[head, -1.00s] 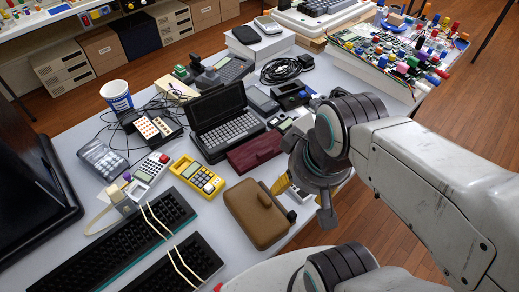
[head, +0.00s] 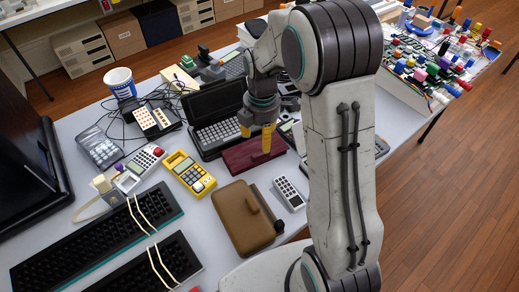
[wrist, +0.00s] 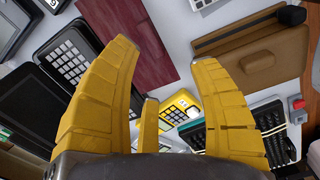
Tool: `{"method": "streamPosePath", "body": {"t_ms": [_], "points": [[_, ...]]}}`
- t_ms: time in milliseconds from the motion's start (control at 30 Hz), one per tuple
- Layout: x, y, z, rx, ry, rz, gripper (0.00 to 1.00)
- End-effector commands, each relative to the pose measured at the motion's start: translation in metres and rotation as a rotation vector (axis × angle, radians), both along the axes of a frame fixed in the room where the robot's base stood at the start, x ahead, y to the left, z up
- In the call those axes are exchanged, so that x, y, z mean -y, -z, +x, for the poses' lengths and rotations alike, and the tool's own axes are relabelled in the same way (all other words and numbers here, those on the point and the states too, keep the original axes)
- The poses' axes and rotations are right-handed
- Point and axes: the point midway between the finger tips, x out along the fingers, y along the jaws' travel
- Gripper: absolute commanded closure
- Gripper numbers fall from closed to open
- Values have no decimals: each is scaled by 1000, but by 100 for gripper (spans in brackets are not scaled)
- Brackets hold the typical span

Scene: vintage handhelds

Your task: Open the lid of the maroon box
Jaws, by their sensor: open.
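The maroon box (head: 238,156) lies flat on the table, between the black handheld computer and the brown case. It looks closed. My gripper (head: 256,134) points down over its right part, with yellow fingertips at or just above the top; I cannot tell whether they touch it. In the wrist view the maroon box (wrist: 128,38) is at the top, beyond the fingers. There my gripper (wrist: 180,85) shows its yellow fingers spread wide with nothing between them. My arm hides the table to the right of the box.
The open black handheld computer (head: 215,125) stands right behind the box. The brown case (head: 240,215) lies in front, with a light grey calculator (head: 289,193) beside it. A yellow handheld (head: 188,174) lies to the left. A little bare table separates these things.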

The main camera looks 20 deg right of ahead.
Motion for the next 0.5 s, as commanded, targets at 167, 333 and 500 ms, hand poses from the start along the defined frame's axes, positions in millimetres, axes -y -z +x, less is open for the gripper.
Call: {"method": "streamPosePath", "body": {"t_ms": [167, 333, 500], "points": [[-1, 24, 13, -24, -132, -2, 44], [-1, 38, 17, -32, -180, -3, 44], [-1, 57, 16, -36, -185, -3, 44]]}}
